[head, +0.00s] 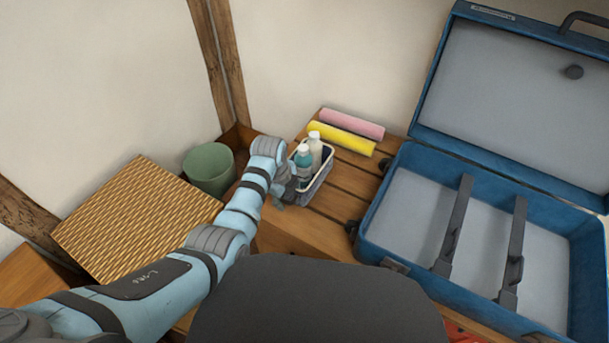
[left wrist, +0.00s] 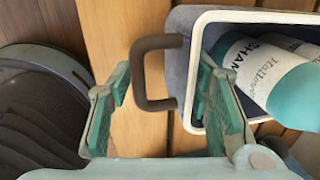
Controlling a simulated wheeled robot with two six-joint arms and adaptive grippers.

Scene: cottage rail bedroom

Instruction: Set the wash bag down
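The wash bag (head: 318,186) is a small grey open-topped bag with a pale rim, holding a teal bottle (head: 303,160) and a white bottle (head: 316,146). It stands upright on the slatted wooden bench (head: 345,205). In the left wrist view the bag (left wrist: 182,60) has a brown loop handle (left wrist: 155,75) on its near side. My left gripper (head: 285,192) is at that side of the bag. Its fingers (left wrist: 163,105) are spread apart with the handle between them, and a clear gap shows on the left. The right gripper is not in view.
A yellow roll (head: 341,138) and a pink roll (head: 350,123) lie behind the bag. An open blue suitcase (head: 395,235) with two dark straps is on the right. A green bin (head: 209,169) and a woven-topped box (head: 135,215) are on the left. Bare slats lie right of the bag.

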